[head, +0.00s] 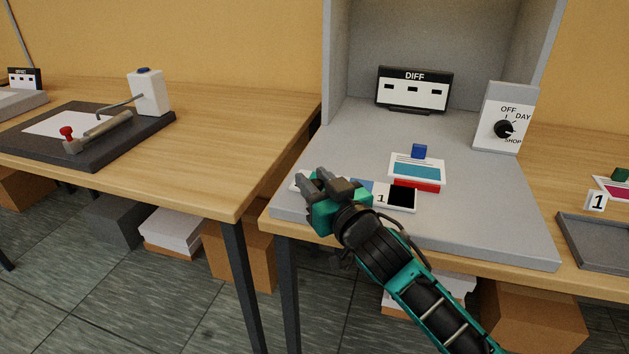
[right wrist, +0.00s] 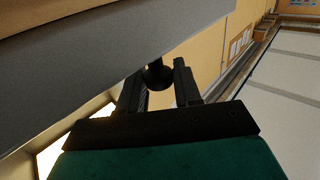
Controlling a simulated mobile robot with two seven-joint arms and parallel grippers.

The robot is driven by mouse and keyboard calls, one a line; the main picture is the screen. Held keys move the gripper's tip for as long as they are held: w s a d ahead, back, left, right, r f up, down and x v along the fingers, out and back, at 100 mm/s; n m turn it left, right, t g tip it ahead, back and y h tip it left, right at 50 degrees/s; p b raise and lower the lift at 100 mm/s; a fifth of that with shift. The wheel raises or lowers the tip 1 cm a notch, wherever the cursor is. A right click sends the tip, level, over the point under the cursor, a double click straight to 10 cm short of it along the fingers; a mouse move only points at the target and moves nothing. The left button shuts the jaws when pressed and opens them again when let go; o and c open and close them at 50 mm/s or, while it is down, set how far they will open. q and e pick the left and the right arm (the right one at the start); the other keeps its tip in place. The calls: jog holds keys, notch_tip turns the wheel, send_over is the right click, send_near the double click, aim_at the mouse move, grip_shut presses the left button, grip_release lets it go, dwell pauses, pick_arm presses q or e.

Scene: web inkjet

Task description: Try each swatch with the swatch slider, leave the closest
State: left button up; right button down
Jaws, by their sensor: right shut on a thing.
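A white card with a teal patch (head: 418,170) lies in the grey booth, with a red block (head: 416,186) at its front and a blue block (head: 418,151) at its back. A white strip, apparently the swatch slider (head: 382,198), lies in front of it, with a "1" and a black square at its right end. My right gripper (head: 322,184) is over the strip's left end and hides part of it. In the right wrist view, its fingers are around a dark round knob (right wrist: 158,76); what the knob belongs to is unclear. My left gripper is not in view.
A DIFF display (head: 414,89) stands at the back of the booth, and a white box with an OFF/DAY/SHOP dial (head: 503,118) stands at its right. A grey tray (head: 597,243) and a "1" tag (head: 595,201) are farther right. A gap separates the left table (head: 220,135).

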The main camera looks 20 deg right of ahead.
jog(key=s+d, duration=0.1)
jog(key=s+d+p, duration=0.1)
jog(key=d, duration=0.1)
jog(key=shift+s+d, duration=0.1)
jog(key=shift+d, duration=0.05)
jog(key=c, duration=0.9)
grip_release()
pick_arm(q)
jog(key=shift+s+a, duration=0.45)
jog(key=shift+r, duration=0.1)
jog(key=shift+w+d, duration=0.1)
pick_arm(e)
jog(key=shift+s, duration=0.3)
pick_arm(q)
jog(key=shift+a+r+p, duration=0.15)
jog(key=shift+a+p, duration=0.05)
jog(key=shift+p, duration=0.2)
pick_arm(e)
jog(key=s+d, duration=0.2)
jog(key=s, duration=1)
jog(key=shift+d, duration=0.2)
